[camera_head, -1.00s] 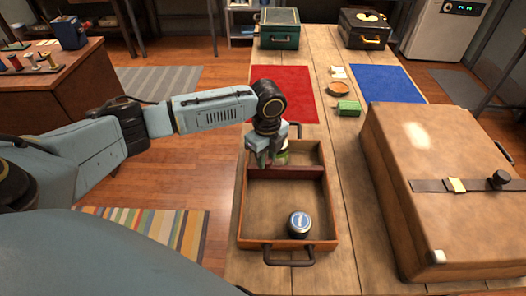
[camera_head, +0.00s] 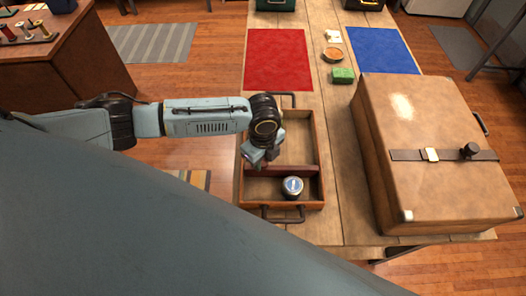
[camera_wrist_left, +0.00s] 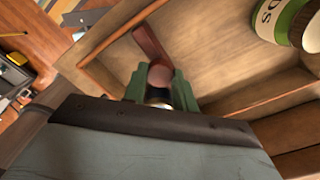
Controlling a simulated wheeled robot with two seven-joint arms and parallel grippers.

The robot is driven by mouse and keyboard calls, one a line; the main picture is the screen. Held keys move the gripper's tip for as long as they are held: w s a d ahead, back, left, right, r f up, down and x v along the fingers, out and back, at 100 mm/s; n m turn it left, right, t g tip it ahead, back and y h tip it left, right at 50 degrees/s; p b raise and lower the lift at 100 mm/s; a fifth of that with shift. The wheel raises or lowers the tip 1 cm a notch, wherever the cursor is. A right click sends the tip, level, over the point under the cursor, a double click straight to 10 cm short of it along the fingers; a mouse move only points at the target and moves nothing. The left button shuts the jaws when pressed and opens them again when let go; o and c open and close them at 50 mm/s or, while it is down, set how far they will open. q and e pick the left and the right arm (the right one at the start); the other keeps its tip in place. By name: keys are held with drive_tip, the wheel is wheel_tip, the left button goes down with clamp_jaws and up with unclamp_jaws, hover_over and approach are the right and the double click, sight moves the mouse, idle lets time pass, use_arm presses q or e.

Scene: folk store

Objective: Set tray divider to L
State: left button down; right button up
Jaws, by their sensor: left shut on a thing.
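The wooden tray (camera_head: 316,130) lies on the plank table, with a dark handle at each end. A reddish-brown divider (camera_head: 298,170) crosses it, nearer the front end than the back. My left gripper (camera_head: 260,162) is at the divider's left part. In the left wrist view, its green fingers (camera_wrist_left: 160,88) are shut on a round brown knob at the end of the reddish divider (camera_wrist_left: 151,42). A tin (camera_head: 292,187) with a blue lid label stands in the front compartment. A container with a green label (camera_wrist_left: 280,18) shows in the left wrist view. My right gripper is not in view.
A large brown case (camera_head: 430,120) stands right of the tray. The back compartment looks empty.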

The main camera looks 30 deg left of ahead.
use_arm(q)
drive_tip(key=shift+s+d, duration=0.1)
drive_tip(key=c, duration=1.4)
unclamp_jaws()
drive_tip(key=shift+o, duration=0.2)
wheel_tip(320, 180, up, 13)
drive_tip(key=shift+r+p, duration=0.2)
drive_tip(key=shift+p, duration=0.1)
drive_tip(key=shift+s, duration=0.1)
